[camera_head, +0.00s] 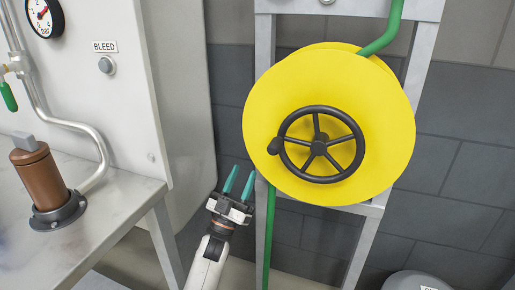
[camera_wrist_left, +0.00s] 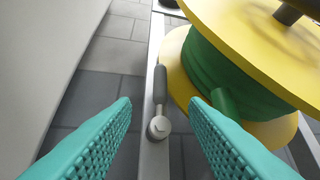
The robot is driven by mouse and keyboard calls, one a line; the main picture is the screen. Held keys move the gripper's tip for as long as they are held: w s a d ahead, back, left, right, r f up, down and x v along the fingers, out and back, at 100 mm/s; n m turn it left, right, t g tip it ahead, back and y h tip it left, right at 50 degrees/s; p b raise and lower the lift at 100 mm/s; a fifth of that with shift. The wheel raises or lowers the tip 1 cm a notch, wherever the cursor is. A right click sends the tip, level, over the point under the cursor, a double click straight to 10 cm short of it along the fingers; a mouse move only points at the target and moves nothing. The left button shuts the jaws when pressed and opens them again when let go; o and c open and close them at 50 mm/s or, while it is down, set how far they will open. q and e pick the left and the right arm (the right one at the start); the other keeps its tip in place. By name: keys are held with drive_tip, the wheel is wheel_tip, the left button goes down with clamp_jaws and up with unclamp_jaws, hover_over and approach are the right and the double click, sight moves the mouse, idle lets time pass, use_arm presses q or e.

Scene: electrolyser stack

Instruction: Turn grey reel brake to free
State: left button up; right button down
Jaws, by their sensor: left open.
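The grey reel brake (camera_wrist_left: 159,85) is a small lever with a dark grey handle and a round light grey pivot, on the metal frame post beside the reel in the left wrist view. Its handle points up the picture from the pivot. I cannot make it out in the head view. My left gripper (camera_head: 240,180) is open, with teal fingers, below and left of the yellow reel (camera_head: 270,100). In the left wrist view its fingertips (camera_wrist_left: 160,102) appear on either side of the lever, apart from it, with nothing held. My right gripper is not in view.
The reel has a black handwheel (camera_head: 319,146) with a knob and holds green hose (camera_wrist_left: 235,75). The grey frame (camera_head: 264,60) stands before a dark block wall. A white cabinet (camera_head: 105,25) and a metal bench (camera_head: 100,205) with a brown cylinder (camera_head: 38,175) are at left.

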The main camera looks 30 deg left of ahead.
use_arm(q)
drive_tip(key=x, duration=1.1)
drive_tip(key=shift+c, duration=0.2)
clamp_jaws()
